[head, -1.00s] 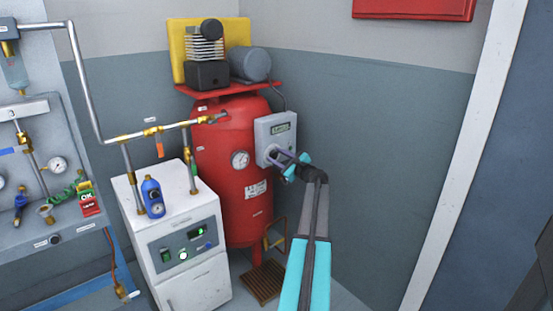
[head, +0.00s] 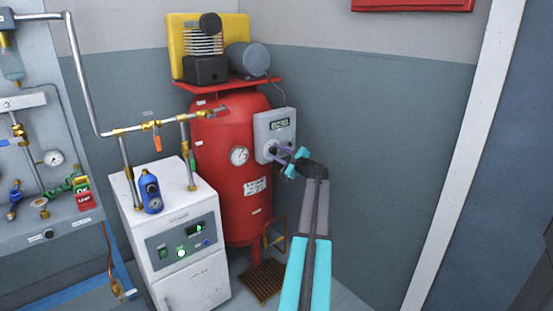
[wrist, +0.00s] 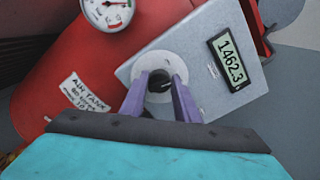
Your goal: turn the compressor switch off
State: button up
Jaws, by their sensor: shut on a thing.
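The compressor switch is a dark round knob (wrist: 160,82) on a pale round plate on the grey control box (head: 277,128). The box is mounted at the right side of the red air tank (head: 222,145), and its display (wrist: 231,60) reads 1462.3 in the wrist view. My gripper (head: 276,152) is at the lower front of the box. In the wrist view its two purple fingers (wrist: 161,97) are on either side of the knob, shut on it. The knob's pointer and markings cannot be made out.
A white cabinet (head: 190,282) with a blue bottle (head: 151,193) on top stands left of the tank. Piping (head: 150,126) with an orange-handled valve runs above it. A bench panel (head: 45,190) is at far left. The wall right of my arm is clear.

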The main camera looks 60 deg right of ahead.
jog(key=n+b, duration=0.6)
jog(key=b, duration=0.1)
jog(key=shift+w+f+n, duration=0.2)
jog(key=shift+f+n, duration=0.05)
jog(key=shift+n, duration=0.05)
jog(key=shift+r+n+b, duration=0.15)
jog(key=shift+n+b, duration=0.95)
jog(key=shift+r, duration=0.1)
jog(key=o, duration=1)
jog(key=shift+o, duration=0.2)
jog(key=shift+s, duration=0.2)
jog(key=p+v, duration=0.2)
jog(key=v, duration=1.1)
jog(key=shift+s+a, duration=0.2)
jog(key=shift+s, duration=0.05)
